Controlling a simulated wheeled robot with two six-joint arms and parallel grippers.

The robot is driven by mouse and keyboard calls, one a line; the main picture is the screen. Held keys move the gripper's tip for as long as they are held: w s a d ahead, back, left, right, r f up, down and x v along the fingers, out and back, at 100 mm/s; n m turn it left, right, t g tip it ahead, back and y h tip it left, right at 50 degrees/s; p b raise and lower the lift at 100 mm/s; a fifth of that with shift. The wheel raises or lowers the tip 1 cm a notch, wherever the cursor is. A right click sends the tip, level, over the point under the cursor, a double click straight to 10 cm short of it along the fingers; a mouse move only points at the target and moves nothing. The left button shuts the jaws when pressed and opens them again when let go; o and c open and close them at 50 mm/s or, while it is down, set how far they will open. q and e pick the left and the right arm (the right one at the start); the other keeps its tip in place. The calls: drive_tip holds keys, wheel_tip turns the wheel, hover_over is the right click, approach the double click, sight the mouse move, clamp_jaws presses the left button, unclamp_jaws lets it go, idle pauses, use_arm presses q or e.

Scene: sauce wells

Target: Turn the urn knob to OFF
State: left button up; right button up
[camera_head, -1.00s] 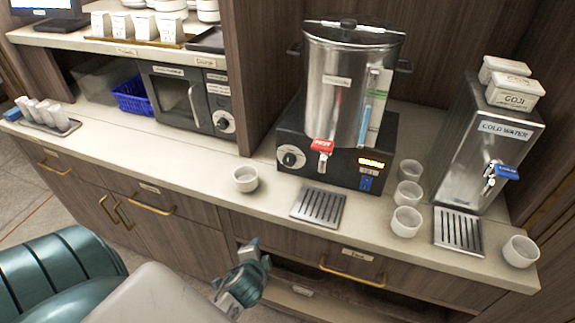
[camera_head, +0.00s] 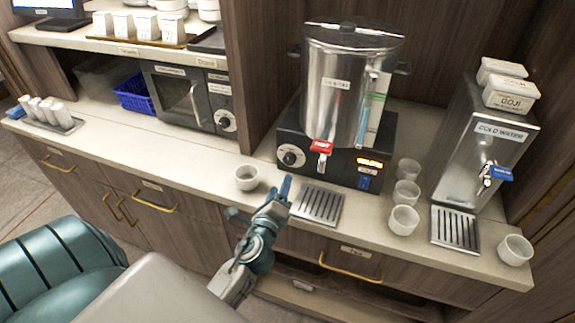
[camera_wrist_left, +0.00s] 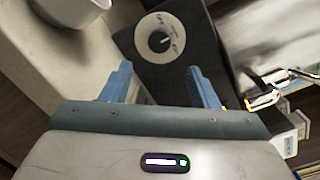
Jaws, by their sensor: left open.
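The urn knob (camera_head: 291,156) is a round dial with a silver-white ring and dark centre on the left front of the urn's black base (camera_head: 335,172). In the left wrist view the knob (camera_wrist_left: 160,37) lies ahead of the fingers, with a light pointer mark on it; its setting is too small to read. The steel urn (camera_head: 345,90) stands on the base, with a red-handled tap. My left gripper (camera_head: 284,188) is below the knob at the counter's front edge. In the left wrist view its blue fingers (camera_wrist_left: 162,85) are open and empty, apart from the knob. My right gripper is not seen.
A white cup (camera_head: 247,177) stands left of the knob, near my left gripper. A drip tray (camera_head: 318,205) lies right of the gripper. Several cups and a cold water dispenser (camera_head: 480,150) stand farther right. A microwave (camera_head: 185,97) is at left.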

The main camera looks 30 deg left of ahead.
sight(289, 162)
use_arm(q)
drive_tip(key=p+x, duration=0.1)
drive_tip(key=x, duration=0.6)
drive_tip(key=shift+w+a+p, duration=0.15)
drive_tip(key=shift+w+p, duration=0.2)
drive_tip(key=shift+p, duration=0.05)
drive_tip(key=shift+w+a, duration=0.2)
drive_tip(key=shift+w, duration=0.4)
drive_tip(key=shift+c, duration=0.8)
drive_tip(key=c, duration=0.8)
